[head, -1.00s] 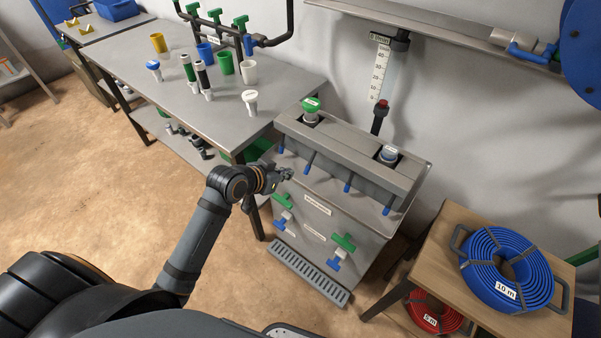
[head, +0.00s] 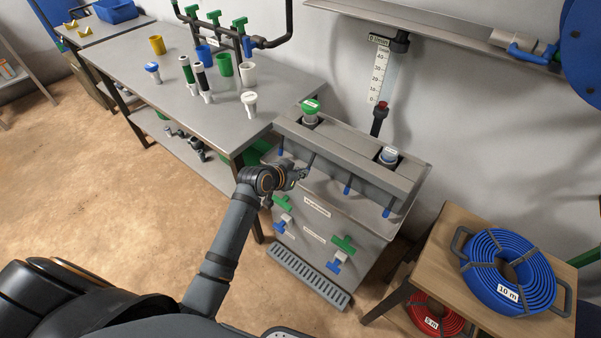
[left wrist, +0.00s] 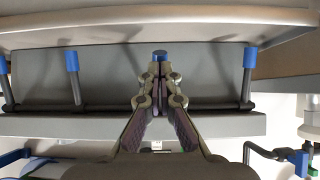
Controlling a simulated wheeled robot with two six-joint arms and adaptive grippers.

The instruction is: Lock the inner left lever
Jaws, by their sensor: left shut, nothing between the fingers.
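The manifold (head: 375,176) has a row of levers with blue tips along its front. The inner left lever shows only its blue tip (left wrist: 160,56) in the left wrist view, just beyond my fingertips; my gripper hides its shaft. My left gripper (head: 304,172) is at this lever in the head view, and its fingers (left wrist: 160,80) are shut with nothing between them. I cannot tell whether they touch the lever. The outer left lever (head: 281,149) and the inner right lever (head: 347,188) point down, as does the outer right lever (head: 387,211). My right gripper is not in view.
Green and blue valves (head: 342,245) stick out of the manifold's lower front, above a floor grate (head: 308,276). A workbench (head: 230,120) with cups and fittings stands to the left. A wooden stand (head: 445,250) with a blue hose coil (head: 507,270) is at the right.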

